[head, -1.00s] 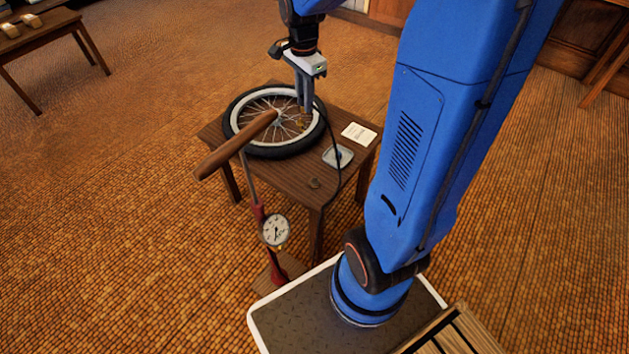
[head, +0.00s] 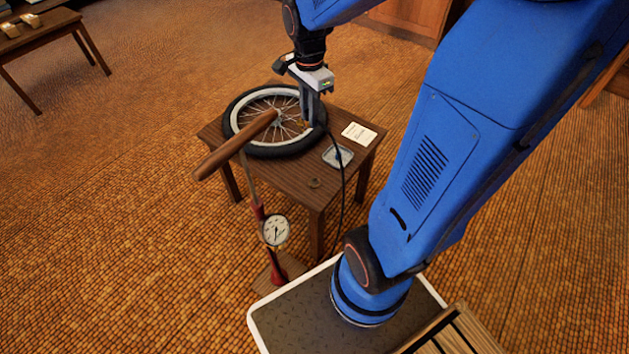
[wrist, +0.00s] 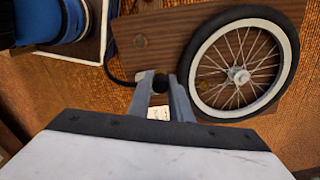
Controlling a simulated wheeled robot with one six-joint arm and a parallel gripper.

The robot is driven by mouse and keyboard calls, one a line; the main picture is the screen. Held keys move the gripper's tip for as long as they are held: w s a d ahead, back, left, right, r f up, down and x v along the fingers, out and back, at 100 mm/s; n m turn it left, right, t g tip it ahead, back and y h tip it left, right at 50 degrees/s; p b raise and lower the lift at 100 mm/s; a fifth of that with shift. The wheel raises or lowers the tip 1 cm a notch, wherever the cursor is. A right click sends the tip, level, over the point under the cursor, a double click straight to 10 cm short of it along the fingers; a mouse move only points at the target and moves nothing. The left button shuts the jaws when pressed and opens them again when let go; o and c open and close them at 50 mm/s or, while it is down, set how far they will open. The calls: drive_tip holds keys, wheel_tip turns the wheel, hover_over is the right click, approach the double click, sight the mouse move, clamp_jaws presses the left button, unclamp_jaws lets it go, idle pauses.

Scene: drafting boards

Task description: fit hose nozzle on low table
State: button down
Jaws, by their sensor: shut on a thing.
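My gripper (head: 314,121) is shut on the dark hose nozzle (wrist: 160,84), which shows between the fingertips in the wrist view. The black hose (head: 343,190) hangs from the gripper past the low table's right side in the head view. The low brown table (head: 285,178) carries a spoked wheel with a black tyre (head: 290,148); it also shows in the wrist view (wrist: 290,40). My gripper is at the wheel's right edge in the head view; in the wrist view the nozzle is just left of the tyre. The valve cannot be made out.
A floor pump with a round gauge (head: 275,230) and a wooden handle (head: 235,145) stands in front of the table.

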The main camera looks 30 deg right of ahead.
drive_tip(key=s+a, duration=0.2)
drive_tip(key=s, duration=0.4)
drive_tip(key=shift+s, duration=0.15)
idle(0.4)
